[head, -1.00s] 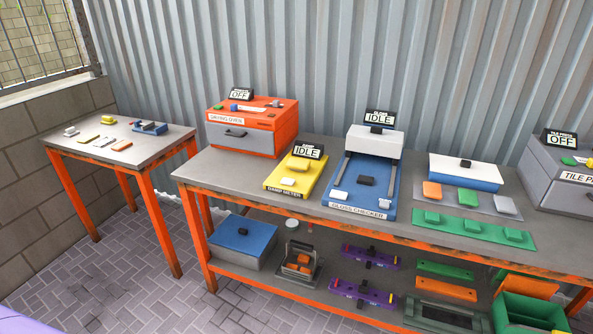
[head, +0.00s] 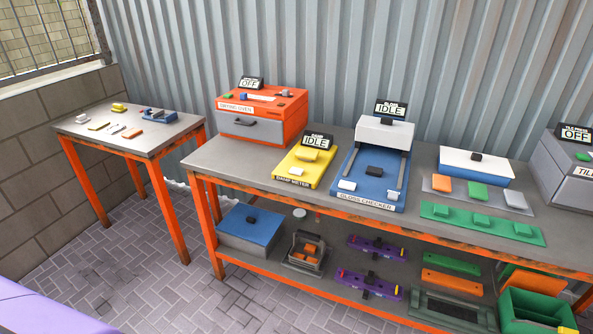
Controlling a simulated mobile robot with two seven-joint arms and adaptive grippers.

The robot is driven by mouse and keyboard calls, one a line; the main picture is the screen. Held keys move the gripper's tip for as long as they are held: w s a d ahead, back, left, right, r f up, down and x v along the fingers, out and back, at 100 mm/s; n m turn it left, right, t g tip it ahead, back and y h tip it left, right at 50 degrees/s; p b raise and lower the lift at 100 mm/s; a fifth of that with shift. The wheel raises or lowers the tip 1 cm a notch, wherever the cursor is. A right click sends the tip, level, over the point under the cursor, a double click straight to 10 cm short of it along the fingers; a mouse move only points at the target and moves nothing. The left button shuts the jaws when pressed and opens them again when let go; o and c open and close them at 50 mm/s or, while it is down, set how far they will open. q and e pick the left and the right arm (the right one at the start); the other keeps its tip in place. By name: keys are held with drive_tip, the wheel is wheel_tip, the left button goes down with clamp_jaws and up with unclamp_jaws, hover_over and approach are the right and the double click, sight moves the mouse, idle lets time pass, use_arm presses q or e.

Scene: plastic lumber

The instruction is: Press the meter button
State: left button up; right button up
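The yellow damp meter (head: 318,175) lies on the long workbench, between the drying oven and the gloss checker. Its small display (head: 317,141) at the back reads IDLE. A white block (head: 296,170), which looks like a button, is near its front left. Nothing touches the meter from above. Neither of my grippers is in view.
The orange drying oven (head: 262,129) reads OFF, left of the meter. The blue gloss checker (head: 393,193) reads IDLE, to the right. Farther right are a white-topped blue box (head: 475,165) and a grey press. A side table (head: 100,141) stands at left.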

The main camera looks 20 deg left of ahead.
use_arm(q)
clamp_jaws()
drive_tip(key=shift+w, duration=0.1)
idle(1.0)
